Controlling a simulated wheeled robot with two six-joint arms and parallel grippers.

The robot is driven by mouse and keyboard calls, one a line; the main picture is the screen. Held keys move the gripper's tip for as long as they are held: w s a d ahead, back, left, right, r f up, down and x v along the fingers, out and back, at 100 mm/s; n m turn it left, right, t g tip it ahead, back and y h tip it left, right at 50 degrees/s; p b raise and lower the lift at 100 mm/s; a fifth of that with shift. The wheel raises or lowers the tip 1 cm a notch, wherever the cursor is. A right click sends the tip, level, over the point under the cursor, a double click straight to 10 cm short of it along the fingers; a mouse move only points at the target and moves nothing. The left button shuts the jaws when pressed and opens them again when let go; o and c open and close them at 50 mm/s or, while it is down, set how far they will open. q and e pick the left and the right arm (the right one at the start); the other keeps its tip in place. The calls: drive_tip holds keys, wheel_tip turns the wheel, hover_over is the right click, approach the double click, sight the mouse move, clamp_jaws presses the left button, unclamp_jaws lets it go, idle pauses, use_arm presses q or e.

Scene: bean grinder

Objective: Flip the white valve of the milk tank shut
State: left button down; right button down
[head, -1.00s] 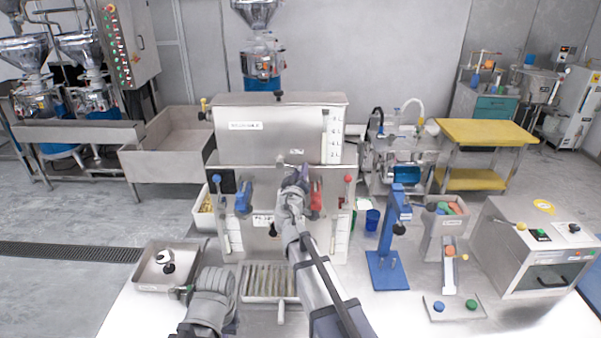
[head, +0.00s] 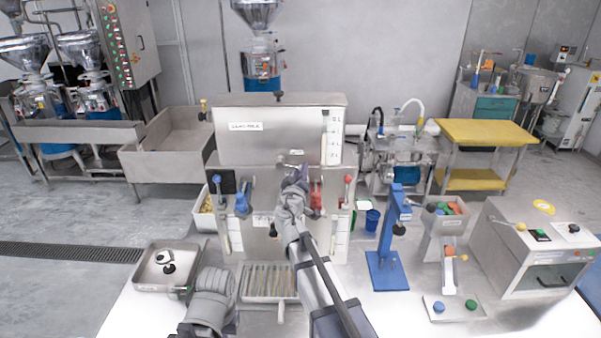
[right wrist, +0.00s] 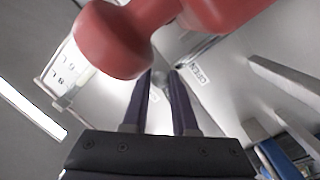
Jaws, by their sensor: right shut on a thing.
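The steel milk tank (head: 279,135) stands at the back centre with a label and a level scale on its front. My right gripper (head: 292,164) is at the tank's lower front, between the blue and red handles. In the right wrist view its dark fingers (right wrist: 160,88) are close together on a small pale piece (right wrist: 160,80), which looks like the white valve's lever. The valve is mostly hidden by my gripper and wrist, so its exact angle cannot be told. My left forearm shows at the lower left; its gripper is not visible.
A red handle (head: 316,196) is just right of my right wrist and looms large in the right wrist view (right wrist: 120,40). A blue handle (head: 242,198) is to the left. A slotted tray (head: 268,299) lies below. A blue stand (head: 388,268) is to the right.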

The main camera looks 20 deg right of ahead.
drive_tip(key=n, duration=0.1)
drive_tip(key=r+n, duration=0.1)
drive_tip(key=shift+d+r+n, duration=0.1)
drive_tip(key=shift+r+n, duration=0.15)
drive_tip(key=shift+n, duration=0.05)
drive_tip(key=c, duration=0.7)
unclamp_jaws()
drive_tip(key=shift+s, duration=0.1)
drive_tip(key=v, duration=0.7)
drive_tip(key=shift+s, duration=0.3)
drive_tip(key=shift+a+f, duration=0.2)
drive_tip(key=shift+a, duration=0.05)
